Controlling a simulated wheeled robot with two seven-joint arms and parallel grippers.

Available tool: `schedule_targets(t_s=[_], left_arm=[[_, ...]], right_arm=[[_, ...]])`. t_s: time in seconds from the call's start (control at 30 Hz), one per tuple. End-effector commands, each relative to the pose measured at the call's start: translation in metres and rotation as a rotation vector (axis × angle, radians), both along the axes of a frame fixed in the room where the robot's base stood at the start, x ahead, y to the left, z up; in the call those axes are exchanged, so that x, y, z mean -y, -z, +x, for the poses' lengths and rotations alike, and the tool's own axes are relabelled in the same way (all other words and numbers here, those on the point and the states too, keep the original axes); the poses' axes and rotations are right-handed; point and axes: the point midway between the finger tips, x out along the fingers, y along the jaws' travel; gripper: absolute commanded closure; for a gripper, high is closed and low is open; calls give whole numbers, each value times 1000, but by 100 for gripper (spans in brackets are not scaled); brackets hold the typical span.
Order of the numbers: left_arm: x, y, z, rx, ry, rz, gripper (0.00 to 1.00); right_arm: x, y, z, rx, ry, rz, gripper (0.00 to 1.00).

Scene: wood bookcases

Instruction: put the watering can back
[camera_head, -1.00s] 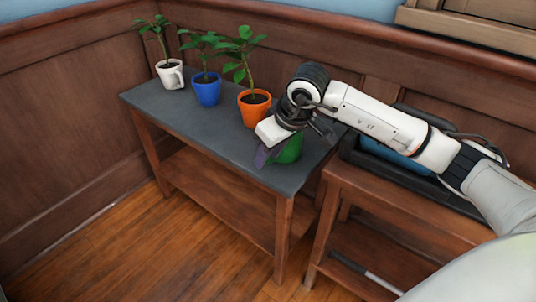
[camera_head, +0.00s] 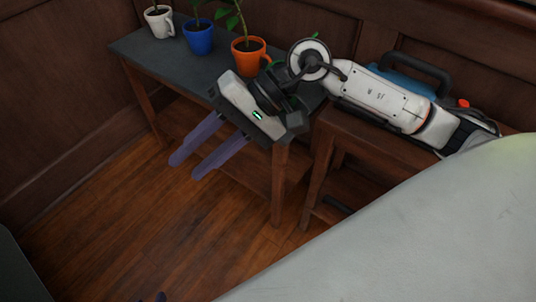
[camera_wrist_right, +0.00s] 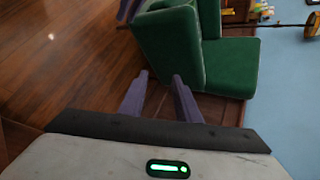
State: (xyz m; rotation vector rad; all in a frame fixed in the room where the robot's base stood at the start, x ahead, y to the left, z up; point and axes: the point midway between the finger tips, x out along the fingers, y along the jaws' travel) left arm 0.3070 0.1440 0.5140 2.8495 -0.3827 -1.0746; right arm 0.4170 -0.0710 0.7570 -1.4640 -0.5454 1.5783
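I cannot make out a watering can for sure in any view. Only slivers of green (camera_head: 276,63) show behind my right wrist at the near end of the grey-topped table (camera_head: 150,47), and I cannot tell what they belong to. My right gripper (camera_head: 188,167) points down-left in front of the table, its two purple fingers apart with nothing between them. The right wrist view also shows the empty, parted fingers (camera_wrist_right: 160,80). Small dark tips at the bottom edge of the head view may be my left gripper (camera_head: 153,297); their state is unclear.
White (camera_head: 159,22), blue (camera_head: 198,38) and orange (camera_head: 248,57) potted plants stand on the table. A lower wooden table (camera_head: 345,122) to the right holds a blue and black case (camera_head: 405,75). A green armchair (camera_wrist_right: 170,50) shows in the wrist view. Wooden floor lies open at left.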

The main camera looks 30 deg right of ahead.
Motion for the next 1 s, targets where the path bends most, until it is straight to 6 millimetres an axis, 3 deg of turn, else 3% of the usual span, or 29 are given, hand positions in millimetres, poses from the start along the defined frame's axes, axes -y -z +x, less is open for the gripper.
schedule_targets(t_s=[0.03, 0.07, 0.1, 0.17, 0.27, 0.33, 0.4, 0.43, 0.53, 0.6, 0.7, 0.83, 1.0], left_arm=[[0, 0, 0, 0, 0, 0, 69], [0, 0, 0, 0, 0, 0, 69], [0, 0, 0, 0, 0, 0, 69], [0, 0, 0, 0, 0, 0, 69], [0, 0, 0, 0, 0, 0, 69], [0, 0, 0, 0, -1, -1, 69], [0, 0, 0, 0, -1, -1, 69], [0, 0, 0, 0, 0, -1, 69], [0, 0, 0, 0, 0, -1, 69], [0, 0, 0, 0, 0, -1, 69], [0, 0, 0, 0, 0, -1, 69], [1, -1, 0, 1, 0, -2, 69], [1, -1, 1, 1, 0, -2, 69]], right_arm=[[-33, -12, -20, -225, 78, 217, 70], [-47, -25, -26, -373, 133, 346, 70], [-60, -42, -30, -582, 205, 512, 70], [-66, -64, -27, -917, 310, 750, 70], [-49, -76, -3, -1521, 474, 1128, 70], [-22, -60, 18, -1962, 569, 1387, 70], [9, -19, 32, -2410, 639, 1653, 70], [22, 5, 33, 2480, -630, -1692, 70], [57, 93, 13, 1926, -396, -1335, 70], [69, 145, -14, 1611, -268, -1160, 70], [75, 198, -58, 1264, -133, -987, 70], [74, 232, -97, 1003, -33, -866, 70], [72, 242, -112, 913, 1, -824, 70]])
